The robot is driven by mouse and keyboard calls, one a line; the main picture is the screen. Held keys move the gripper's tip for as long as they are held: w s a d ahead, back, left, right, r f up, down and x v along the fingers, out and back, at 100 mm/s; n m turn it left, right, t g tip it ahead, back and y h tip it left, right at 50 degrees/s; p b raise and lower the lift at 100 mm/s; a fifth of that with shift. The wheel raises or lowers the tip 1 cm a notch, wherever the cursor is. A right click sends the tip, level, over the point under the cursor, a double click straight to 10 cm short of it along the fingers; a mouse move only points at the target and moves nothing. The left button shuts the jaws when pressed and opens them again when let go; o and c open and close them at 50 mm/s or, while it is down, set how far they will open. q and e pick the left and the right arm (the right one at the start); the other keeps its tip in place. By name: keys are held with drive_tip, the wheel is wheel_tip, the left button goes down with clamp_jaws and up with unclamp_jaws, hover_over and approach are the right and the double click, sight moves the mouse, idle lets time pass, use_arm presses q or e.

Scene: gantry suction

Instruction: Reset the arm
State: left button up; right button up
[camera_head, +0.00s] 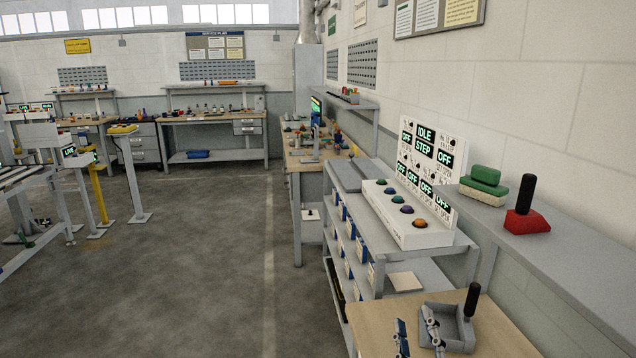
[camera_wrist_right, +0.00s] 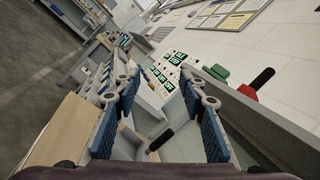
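My right gripper (camera_head: 418,334) is at the bottom of the head view, above the near wooden table. In the right wrist view its two fingers with blue pads (camera_wrist_right: 160,100) stand wide apart, with nothing held between them. A grey tray (camera_head: 462,332) with an upright black handle (camera_head: 472,301) is by the gripper on the table. The handle also shows low between the fingers in the wrist view (camera_wrist_right: 160,140). A white button box (camera_head: 408,222) carries coloured domes, with a display panel (camera_head: 424,158) behind it reading IDLE, STEP and OFF. My left gripper is out of view.
Wooden workbenches (camera_head: 215,118) stand at the back. A conveyor frame and yellow post (camera_head: 98,195) stand left. The grey floor between is clear.

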drive_tip(key=s+a+f+n+g+y, duration=0.85)
drive_tip(key=s+a+f+n, duration=0.3)
drive_tip(key=n, duration=0.95)
drive_tip(key=s+d+f+n+g+h, duration=0.4)
drive_tip(key=s+d+f, duration=0.3)
drive_tip(key=s, duration=0.3)
drive_tip(key=s+d+f+n+g+h, duration=0.45)
drive_tip(key=s+d+f, duration=0.2)
drive_tip(key=s, duration=0.35)
wheel_tip(320, 180, down, 32)
drive_tip(key=s+g+y+b, duration=0.1)
drive_tip(key=s+g+b, duration=0.1)
drive_tip(key=b, duration=0.4)
use_arm(q)
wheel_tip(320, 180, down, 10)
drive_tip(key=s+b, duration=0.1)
drive_tip(key=b, duration=0.3)
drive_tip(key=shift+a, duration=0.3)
use_arm(e)
drive_tip(key=s+d+f, duration=0.2)
drive_tip(key=s+f, duration=1.4)
drive_tip(key=f, duration=0.3)
drive_tip(key=shift+s+d+g, duration=0.3)
drive_tip(key=shift+d+g, duration=0.05)
drive_tip(key=shift+g, duration=0.05)
